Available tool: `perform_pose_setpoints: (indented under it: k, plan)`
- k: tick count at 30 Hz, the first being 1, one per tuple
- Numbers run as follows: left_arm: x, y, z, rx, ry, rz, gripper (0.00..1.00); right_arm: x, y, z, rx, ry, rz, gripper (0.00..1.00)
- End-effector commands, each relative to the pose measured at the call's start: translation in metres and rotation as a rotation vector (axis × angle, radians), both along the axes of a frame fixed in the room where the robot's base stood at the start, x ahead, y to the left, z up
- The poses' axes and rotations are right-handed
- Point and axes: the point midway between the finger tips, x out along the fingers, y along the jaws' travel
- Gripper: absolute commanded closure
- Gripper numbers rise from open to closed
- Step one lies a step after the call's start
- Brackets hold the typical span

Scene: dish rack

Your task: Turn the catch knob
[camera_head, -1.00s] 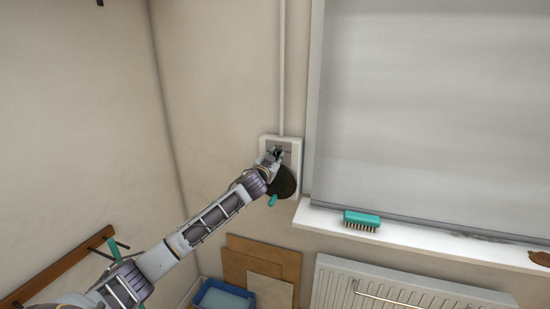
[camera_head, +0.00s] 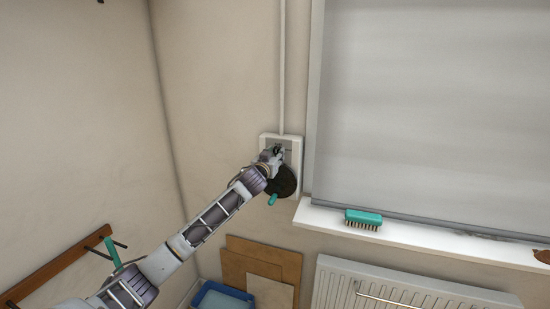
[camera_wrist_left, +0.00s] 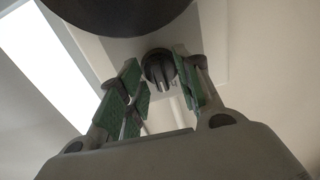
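The catch knob (camera_wrist_left: 160,67) is small, dark and ridged. In the left wrist view it sits on a pale wall plate, between and just beyond my left fingertips. My left gripper (camera_wrist_left: 157,72) is open, with a green-padded finger on each side of the knob; I cannot tell whether either touches it. In the head view my left gripper (camera_head: 276,150) is at the upper part of the white wall plate (camera_head: 298,165) and hides the knob there. My right gripper is not in view.
A dark round disc (camera_head: 283,182) with a teal handle (camera_head: 272,199) is just below my gripper on the plate. To the right are a blind (camera_head: 430,100) and a sill (camera_head: 455,244) with a teal brush (camera_head: 363,218). A radiator (camera_head: 400,290) and boards (camera_head: 262,262) are below.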

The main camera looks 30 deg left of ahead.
Motion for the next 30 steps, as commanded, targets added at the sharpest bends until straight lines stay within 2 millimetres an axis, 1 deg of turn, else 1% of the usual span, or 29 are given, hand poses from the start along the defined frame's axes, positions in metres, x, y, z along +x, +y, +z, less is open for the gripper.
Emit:
perform_pose_setpoints:
  k: [10,18,30]
  plan:
    - [-0.001,0.0,-0.001,0.002,0.001,0.0,0.65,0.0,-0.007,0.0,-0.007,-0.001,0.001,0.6]
    - [-0.006,-0.002,-0.001,0.001,0.002,0.0,0.65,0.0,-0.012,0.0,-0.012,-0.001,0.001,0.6]
    - [-0.016,-0.004,-0.001,0.003,0.002,-0.001,0.65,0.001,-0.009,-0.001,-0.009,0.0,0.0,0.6]
